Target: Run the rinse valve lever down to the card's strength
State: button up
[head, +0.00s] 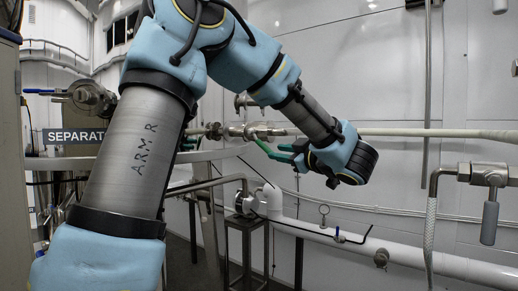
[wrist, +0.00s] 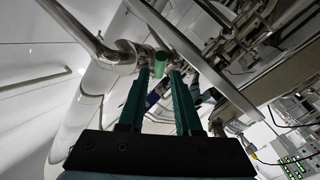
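My gripper (wrist: 160,72) has two long green fingers standing apart in the wrist view. A short green piece (wrist: 161,60), which looks like the grip of a valve lever, shows between and just beyond the fingertips, with a gap on each side. It sits by a metal pipe fitting. In the head view my gripper (head: 277,150) reaches left from the blue wrist, close to a metal valve (head: 245,132) on a horizontal pipe. Green parts overlap there, so I cannot tell lever from finger. I see no strength card or reading.
A white pipe (head: 335,236) with a small ring-topped fitting runs below my gripper. A valve with a hanging grey handle (head: 490,222) is at right. A blue-handled valve (head: 40,91) and a SEPARAT… sign (head: 75,136) are at left. A pale wall stands behind.

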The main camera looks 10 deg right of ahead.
aim_at(262, 144)
jog(key=p+x, duration=0.3)
jog(key=x, duration=0.6)
grip_shut()
dwell(1.3)
